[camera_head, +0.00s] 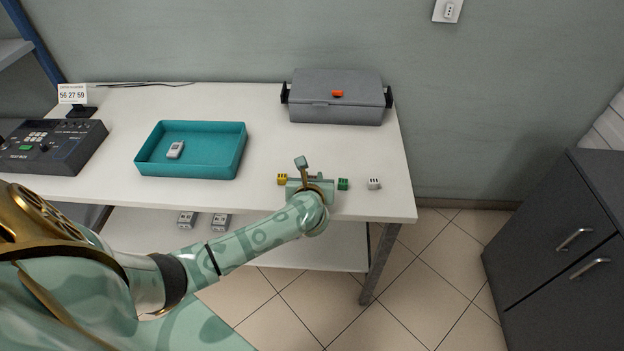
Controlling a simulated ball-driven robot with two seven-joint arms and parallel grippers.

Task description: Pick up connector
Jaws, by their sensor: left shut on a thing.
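My left gripper (308,182) is over the front right part of the white table, seen from behind and above. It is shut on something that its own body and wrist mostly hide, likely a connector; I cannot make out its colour. A small yellow connector (282,179) is close by its left side. A small green connector (343,184) is close by its right side. A white-grey connector (374,183) lies farther right, apart from the gripper. My right gripper is not in view.
A teal tray (239,151) holding a white-grey connector (175,149) is left of centre. A grey case (335,98) stands at the back right. A dark test box (52,146) and sign (72,94) are at left. Grey pieces (221,222) lie on the lower shelf.

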